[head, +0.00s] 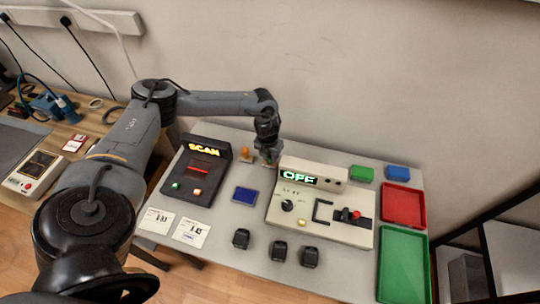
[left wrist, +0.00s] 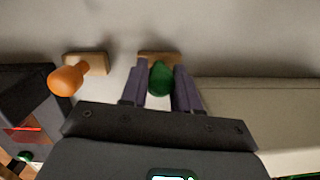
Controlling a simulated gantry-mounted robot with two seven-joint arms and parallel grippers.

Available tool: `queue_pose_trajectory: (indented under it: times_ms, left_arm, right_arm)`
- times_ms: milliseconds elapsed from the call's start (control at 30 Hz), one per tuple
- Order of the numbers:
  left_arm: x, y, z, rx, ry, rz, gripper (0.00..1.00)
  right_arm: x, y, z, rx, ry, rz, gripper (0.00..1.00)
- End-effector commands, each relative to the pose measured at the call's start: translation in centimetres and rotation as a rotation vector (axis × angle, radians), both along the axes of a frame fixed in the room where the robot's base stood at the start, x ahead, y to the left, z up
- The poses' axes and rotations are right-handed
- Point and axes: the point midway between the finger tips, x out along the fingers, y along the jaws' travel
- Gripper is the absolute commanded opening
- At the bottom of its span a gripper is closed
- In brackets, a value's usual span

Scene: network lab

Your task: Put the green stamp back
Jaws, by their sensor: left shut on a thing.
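The green stamp (left wrist: 160,78) has a green knob and a tan base. It shows between the two fingers of my left gripper (left wrist: 160,90) in the left wrist view, and the gripper is shut on it. In the head view my left gripper (head: 268,160) points down at the back of the table, between the scan device and the OFF device, and mostly hides the stamp. An orange stamp (left wrist: 68,78) stands just left of it; it also shows in the head view (head: 246,153). Whether the green stamp's base touches the table is unclear. My right gripper is out of view.
The black SCAN device (head: 198,168) stands left and the beige OFF device (head: 345,222) right of the gripper. A blue pad (head: 244,195) lies between them. Several black blocks (head: 241,238) sit in front. Red (head: 404,188) and green (head: 384,282) trays are at right. The wall is close behind.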

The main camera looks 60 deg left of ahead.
Motion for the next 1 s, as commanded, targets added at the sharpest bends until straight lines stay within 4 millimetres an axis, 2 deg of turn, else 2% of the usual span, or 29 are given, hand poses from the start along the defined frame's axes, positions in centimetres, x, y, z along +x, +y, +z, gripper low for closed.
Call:
queue_pose_trajectory:
  times_ms: [33, 200, 467, 633, 767, 1000]
  left_arm:
    - [0.0, 0.0, -0.2, 0.000, 0.000, 0.000, 0.32]
    - [0.0, 0.0, -0.1, 0.000, 0.000, 0.000, 0.56]
    - [0.0, 0.0, -0.1, 0.000, 0.000, 0.000, 0.56]
    - [0.0, -0.1, 0.8, -0.001, -0.001, 0.000, 0.56]
    - [-0.2, -0.2, 2.6, -0.001, -0.002, 0.000, 0.56]
    - [-0.6, -0.5, 7.1, 0.000, -0.004, -0.001, 0.56]
  right_arm:
    - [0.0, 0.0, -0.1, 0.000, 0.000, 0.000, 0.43]
    - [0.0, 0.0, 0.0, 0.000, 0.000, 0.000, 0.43]
    - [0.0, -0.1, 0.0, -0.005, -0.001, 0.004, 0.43]
    - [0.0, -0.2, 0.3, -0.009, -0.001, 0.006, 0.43]
    - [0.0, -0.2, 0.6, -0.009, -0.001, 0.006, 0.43]
    - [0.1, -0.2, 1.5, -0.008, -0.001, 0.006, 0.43]
